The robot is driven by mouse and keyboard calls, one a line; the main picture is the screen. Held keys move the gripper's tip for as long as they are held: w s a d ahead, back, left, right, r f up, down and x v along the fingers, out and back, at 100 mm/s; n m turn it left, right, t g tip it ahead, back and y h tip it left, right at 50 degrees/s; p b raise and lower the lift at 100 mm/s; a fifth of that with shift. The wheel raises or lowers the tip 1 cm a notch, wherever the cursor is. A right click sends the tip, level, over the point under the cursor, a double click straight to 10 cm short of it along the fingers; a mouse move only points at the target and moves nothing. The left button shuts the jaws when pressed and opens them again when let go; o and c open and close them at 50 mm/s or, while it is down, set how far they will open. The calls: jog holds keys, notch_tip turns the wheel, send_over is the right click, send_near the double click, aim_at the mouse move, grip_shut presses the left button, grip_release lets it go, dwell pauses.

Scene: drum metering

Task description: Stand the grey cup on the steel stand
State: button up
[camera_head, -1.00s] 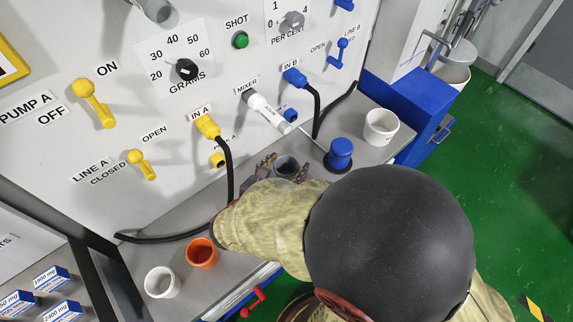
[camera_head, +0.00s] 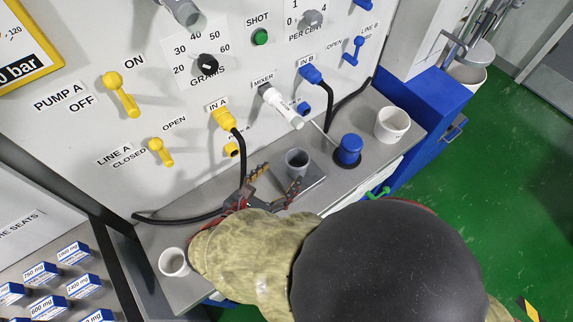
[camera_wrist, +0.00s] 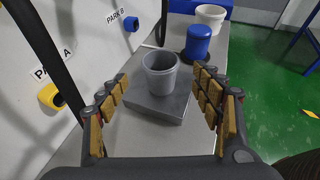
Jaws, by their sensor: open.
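The grey cup (camera_head: 297,160) stands upright on the steel stand (camera_head: 316,184), a low square plate on the counter. The wrist view shows the cup (camera_wrist: 161,75) resting on the flat top of the stand (camera_wrist: 150,108), towards its far side. My gripper (camera_head: 276,181) is open, with its padded fingers (camera_wrist: 160,88) spread on the near side of the cup. Clear gaps show between the fingers and the cup on both sides. Nothing is held.
A blue plunger knob (camera_head: 349,149) and a white cup (camera_head: 392,124) stand right of the stand. Another white cup (camera_head: 174,262) is at the counter's left end. The panel's black cable (camera_head: 243,160) hangs close to my gripper. A mixer nozzle (camera_head: 283,107) projects above.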

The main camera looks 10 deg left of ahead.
jog(key=shift+s+a+r, duration=0.15)
jog(key=shift+s+r, duration=0.05)
jog(key=shift+s, duration=0.35)
jog(key=w+d+r+m+g+h, duration=0.1)
jog(key=d+r+m+g, duration=0.25)
jog(key=d+m, duration=0.5)
jog(key=w+d+r+m+g+h, duration=0.15)
jog(key=d+m+g, duration=0.4)
jog(key=d, duration=0.55)
jog(key=s+d+r+m+t+y, duration=0.1)
jog(key=s+d+r+m+y, duration=0.5)
jog(key=d+r+m, duration=0.5)
jog(key=m, duration=0.7)
jog(key=shift+s+t+y, duration=0.15)
jog(key=shift+t+y, duration=0.15)
jog(key=shift+y, duration=0.05)
